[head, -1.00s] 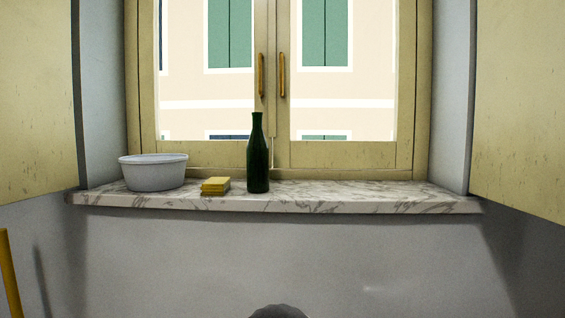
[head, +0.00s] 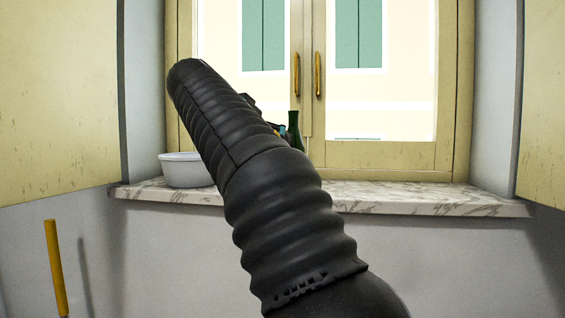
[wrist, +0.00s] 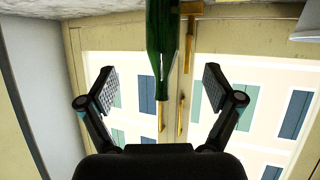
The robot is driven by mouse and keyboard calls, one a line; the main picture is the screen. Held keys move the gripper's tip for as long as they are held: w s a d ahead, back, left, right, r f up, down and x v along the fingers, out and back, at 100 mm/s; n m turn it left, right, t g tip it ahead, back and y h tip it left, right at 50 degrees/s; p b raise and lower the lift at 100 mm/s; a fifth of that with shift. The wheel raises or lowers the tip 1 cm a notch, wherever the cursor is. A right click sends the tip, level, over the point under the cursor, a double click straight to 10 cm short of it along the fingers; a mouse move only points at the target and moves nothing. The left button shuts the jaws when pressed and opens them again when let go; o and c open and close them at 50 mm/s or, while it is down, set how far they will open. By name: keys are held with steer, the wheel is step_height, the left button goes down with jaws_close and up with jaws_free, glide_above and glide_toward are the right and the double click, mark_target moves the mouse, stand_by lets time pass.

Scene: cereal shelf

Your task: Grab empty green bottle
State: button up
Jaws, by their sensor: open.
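The dark green bottle (head: 294,125) stands upright on the marble sill; in the head view my arm hides all but its neck and upper part. In the wrist view, where the scene is upside down, the bottle (wrist: 161,40) comes down from the top edge with its neck in line with the gap between my fingers. My gripper (wrist: 161,88) is open, with one finger on each side of the neck and visible gaps on both sides. Neither finger touches the bottle. How far the neck reaches in between the pads is hard to tell.
The marble sill (head: 430,198) is clear on the right. A white bowl (head: 186,170) stands left of my arm. A yellow stick (head: 55,265) is lower left.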

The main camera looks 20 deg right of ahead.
steer(key=shift+m, duration=0.5)
steer(key=shift+w+r+x, duration=0.1)
steer(key=shift+r+x, duration=0.05)
steer(key=shift+x, duration=2.15)
steer(key=shift+w+r+x, duration=0.1)
steer(key=shift+r+x, duration=0.1)
steer(key=shift+x, duration=2.1)
steer(key=shift+w+r+x, duration=0.1)
steer(key=shift+r+x, duration=0.05)
steer(key=shift+x, duration=2.15)
steer(key=shift+h, duration=0.3)
steer(key=c, duration=1.4)
